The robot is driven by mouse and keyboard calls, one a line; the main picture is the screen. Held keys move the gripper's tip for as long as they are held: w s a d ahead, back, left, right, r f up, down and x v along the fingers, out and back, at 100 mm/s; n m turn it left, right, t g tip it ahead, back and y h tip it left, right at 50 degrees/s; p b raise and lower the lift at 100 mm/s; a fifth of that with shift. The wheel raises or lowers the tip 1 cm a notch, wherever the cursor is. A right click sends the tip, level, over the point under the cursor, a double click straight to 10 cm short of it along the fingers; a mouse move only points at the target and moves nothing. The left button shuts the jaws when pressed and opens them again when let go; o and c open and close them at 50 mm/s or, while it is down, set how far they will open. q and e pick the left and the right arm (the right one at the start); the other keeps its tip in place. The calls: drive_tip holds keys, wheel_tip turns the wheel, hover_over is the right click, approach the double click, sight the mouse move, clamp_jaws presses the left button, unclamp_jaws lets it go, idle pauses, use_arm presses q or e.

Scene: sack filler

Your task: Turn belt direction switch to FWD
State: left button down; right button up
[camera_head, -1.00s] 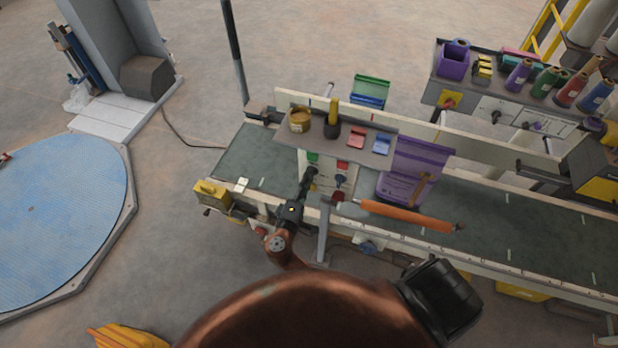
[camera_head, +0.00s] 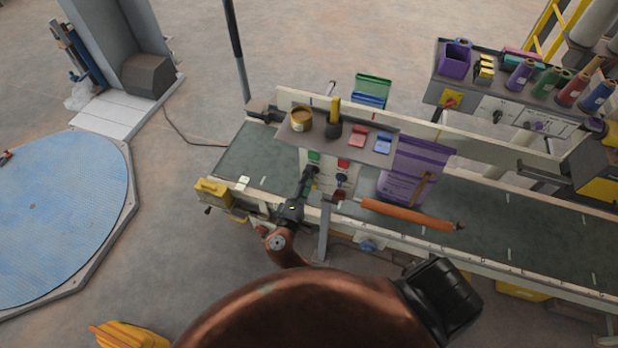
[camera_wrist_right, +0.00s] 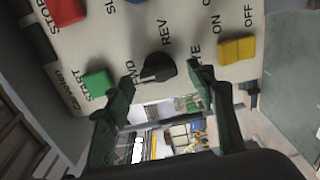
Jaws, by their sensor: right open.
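The belt direction switch (camera_wrist_right: 158,68) is a black rotary knob on a pale panel in the right wrist view, between the FWD and REV labels. A small white mark shows at its lower left, on the FWD side; its exact setting is hard to tell. My right gripper (camera_wrist_right: 164,82) is open, its dark green fingers on either side of the knob, with no clear contact. In the head view my right gripper (camera_head: 308,180) is in front of the control panel (camera_head: 328,185) and covers part of it. My left gripper is not in view.
A shelf (camera_head: 318,143) with small items overhangs the panel. A purple sack (camera_head: 412,170) stands right, above an orange-handled bar (camera_head: 405,214).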

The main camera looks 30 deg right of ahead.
drive_tip(key=v, duration=1.2)
idle(0.4)
